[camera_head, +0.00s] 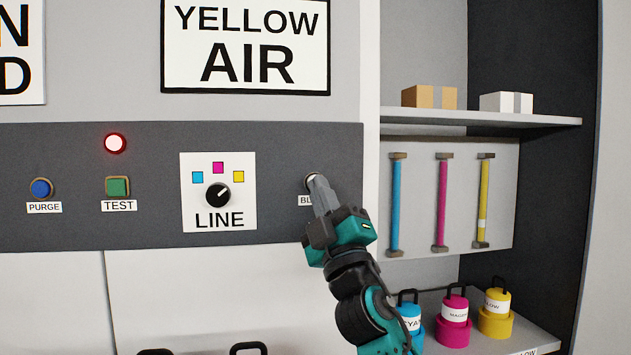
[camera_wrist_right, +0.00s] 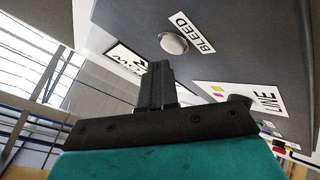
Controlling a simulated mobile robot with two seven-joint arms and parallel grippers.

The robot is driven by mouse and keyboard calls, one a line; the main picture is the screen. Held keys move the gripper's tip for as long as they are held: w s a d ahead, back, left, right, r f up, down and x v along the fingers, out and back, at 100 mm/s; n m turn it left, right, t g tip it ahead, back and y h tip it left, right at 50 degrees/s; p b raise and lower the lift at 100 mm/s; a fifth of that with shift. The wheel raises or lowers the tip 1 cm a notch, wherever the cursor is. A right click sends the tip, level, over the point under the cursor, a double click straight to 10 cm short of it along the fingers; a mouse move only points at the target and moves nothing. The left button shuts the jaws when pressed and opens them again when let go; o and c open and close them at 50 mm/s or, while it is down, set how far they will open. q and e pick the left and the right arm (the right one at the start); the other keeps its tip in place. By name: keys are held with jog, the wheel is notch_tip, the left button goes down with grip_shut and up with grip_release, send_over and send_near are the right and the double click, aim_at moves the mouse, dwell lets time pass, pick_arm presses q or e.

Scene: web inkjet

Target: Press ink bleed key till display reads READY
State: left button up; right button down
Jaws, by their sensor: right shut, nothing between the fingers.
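The bleed key (camera_head: 311,179) is a pale round button on the dark grey panel, with its BLEED label partly hidden behind my right gripper. It also shows in the right wrist view (camera_wrist_right: 174,43), just past the fingertips. The display (camera_head: 246,46) above the panel reads YELLOW AIR. My right gripper (camera_head: 319,186) is shut and empty, its tips at the bleed key. I cannot tell whether they touch it. It also shows in the wrist view (camera_wrist_right: 160,70). My left gripper is not in view.
Left on the panel are a LINE dial (camera_head: 217,195) turned toward yellow, a green TEST key (camera_head: 117,187), a blue PURGE key (camera_head: 41,188) and a lit red lamp (camera_head: 115,143). To the right, a shelf (camera_head: 480,118) holds boxes above coloured tubes and ink bottles (camera_head: 455,310).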

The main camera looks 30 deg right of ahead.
jog(key=s+p, duration=0.1)
jog(key=s, duration=0.1)
jog(key=s+a, duration=0.1)
jog(key=s, duration=0.2)
jog(key=shift+a+p, duration=0.15)
jog(key=shift+p, duration=0.2)
jog(key=shift+w, duration=0.1)
dwell(0.8)
